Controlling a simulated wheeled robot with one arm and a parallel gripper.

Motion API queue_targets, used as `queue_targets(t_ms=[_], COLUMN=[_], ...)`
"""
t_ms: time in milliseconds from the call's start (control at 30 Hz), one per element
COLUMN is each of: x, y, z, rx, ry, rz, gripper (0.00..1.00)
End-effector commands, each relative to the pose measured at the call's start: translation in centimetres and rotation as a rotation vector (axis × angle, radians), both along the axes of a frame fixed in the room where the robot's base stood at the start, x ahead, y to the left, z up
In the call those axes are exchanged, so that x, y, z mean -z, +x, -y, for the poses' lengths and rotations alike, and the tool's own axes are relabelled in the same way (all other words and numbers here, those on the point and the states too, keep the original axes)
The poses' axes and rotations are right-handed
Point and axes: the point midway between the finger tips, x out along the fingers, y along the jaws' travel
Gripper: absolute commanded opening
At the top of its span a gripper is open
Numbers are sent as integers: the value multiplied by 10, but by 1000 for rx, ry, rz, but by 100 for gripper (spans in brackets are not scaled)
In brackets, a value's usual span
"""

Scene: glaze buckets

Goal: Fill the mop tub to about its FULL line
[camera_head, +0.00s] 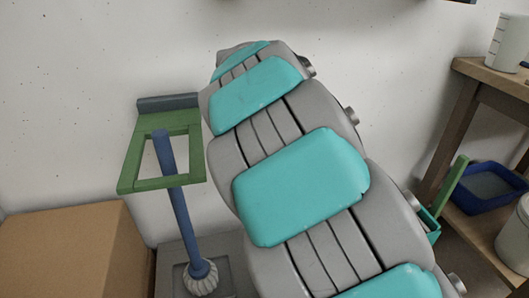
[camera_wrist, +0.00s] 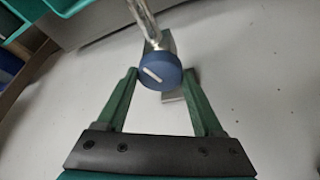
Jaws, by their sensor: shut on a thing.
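In the wrist view, the two green fingers of my gripper (camera_wrist: 159,76) reach to either side of a round blue knob (camera_wrist: 161,76) with a white line on its face. My gripper is shut on this knob. A pale metal pipe (camera_wrist: 145,18) runs up from behind it. In the head view my own arm fills the middle and hides the gripper and the knob. I cannot make out the mop tub or its FULL line for certain. A teal container (camera_head: 429,224) shows partly behind my arm at the right. A teal edge (camera_wrist: 67,6) also shows in the wrist view.
At the left are a cardboard box (camera_head: 65,252), a green frame (camera_head: 129,172) and a blue pole (camera_head: 180,215) with a whitish base. At the right, a wooden stand (camera_head: 464,110) holds a white marked jug (camera_head: 508,44), with a blue tray (camera_head: 482,211) and white bucket (camera_head: 516,240) below.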

Motion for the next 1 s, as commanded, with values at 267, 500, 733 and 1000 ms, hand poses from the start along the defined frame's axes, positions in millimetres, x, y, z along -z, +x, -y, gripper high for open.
queue_targets(t_ms=[267, 500, 733, 1000], x=[1, 1, 1, 0], y=[0, 0, 0, 0], z=[0, 0, 0, 0], rx=[43, 47, 46, 45], ry=[0, 0, 0, -1], rz=[-2, -2, -2, -1], gripper=[13, 13, 81, 99])
